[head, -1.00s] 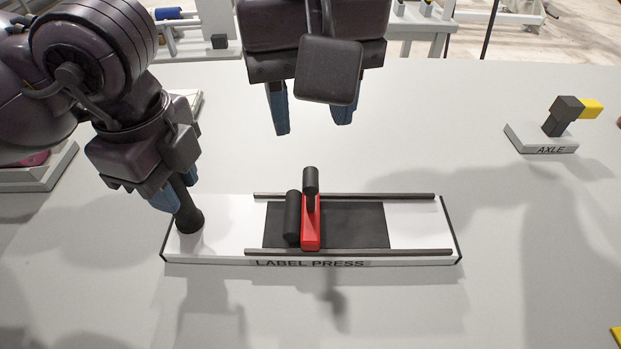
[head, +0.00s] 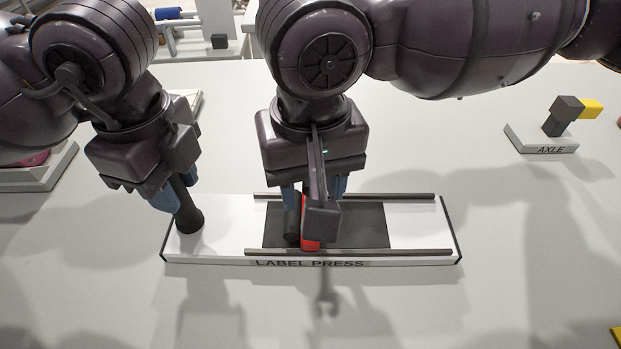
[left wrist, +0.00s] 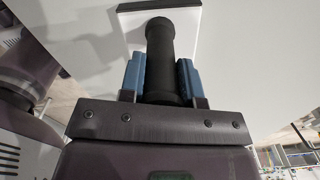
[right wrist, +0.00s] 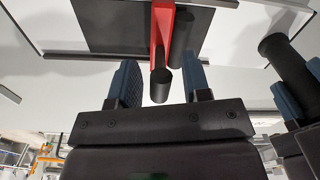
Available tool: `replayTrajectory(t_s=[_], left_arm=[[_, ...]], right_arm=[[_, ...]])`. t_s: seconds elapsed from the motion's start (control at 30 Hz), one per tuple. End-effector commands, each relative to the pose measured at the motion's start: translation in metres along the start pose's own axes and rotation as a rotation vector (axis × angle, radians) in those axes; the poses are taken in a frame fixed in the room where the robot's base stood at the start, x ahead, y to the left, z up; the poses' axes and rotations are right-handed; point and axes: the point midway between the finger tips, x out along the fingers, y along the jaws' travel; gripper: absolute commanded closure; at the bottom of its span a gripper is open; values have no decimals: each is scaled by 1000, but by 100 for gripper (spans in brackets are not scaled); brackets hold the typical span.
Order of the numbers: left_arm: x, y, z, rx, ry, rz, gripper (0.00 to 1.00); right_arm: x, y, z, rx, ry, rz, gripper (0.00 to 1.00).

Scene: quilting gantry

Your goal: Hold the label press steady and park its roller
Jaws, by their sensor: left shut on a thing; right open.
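The label press (head: 415,225) is a white board with two dark rails and a black pad. My left gripper (head: 177,197) is shut on the black upright post (head: 189,218) at the board's left end; the left wrist view shows the post (left wrist: 160,55) between the blue fingers. The roller's red carriage (head: 310,245) and black roller (head: 292,225) sit on the pad, left of its middle. My right gripper (head: 315,190) is open above the carriage and partly hides it. In the right wrist view the black handle (right wrist: 161,85) stands between the open fingers, with visible gaps.
A block marked AXLE (head: 541,140) with a dark and yellow part stands at the back right. A grey tray (head: 40,175) lies at the left edge. A yellow piece (head: 616,337) shows at the lower right. The table right of the press is clear.

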Motion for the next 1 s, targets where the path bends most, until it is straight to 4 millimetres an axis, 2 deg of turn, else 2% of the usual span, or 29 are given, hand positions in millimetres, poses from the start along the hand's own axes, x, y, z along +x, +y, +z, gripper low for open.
replayTrajectory(t_s=[0.03,0.1,0.37,0.57,0.73,0.87,1.0], left_arm=[[8,2,0,2,1,18,100],[8,2,0,2,1,18,100],[8,2,0,2,1,18,100],[8,2,0,2,1,18,100],[8,2,0,2,1,18,100],[8,2,0,3,1,18,100],[8,2,0,3,1,18,100]], right_arm=[[4,0,0,0,-7,-2,56],[4,0,0,0,-7,-1,59],[4,0,0,0,-7,-1,99],[4,1,0,-1,-7,-1,100],[4,11,2,0,-9,-2,100],[4,29,7,0,-9,-3,100],[4,56,14,1,-9,-1,100]])
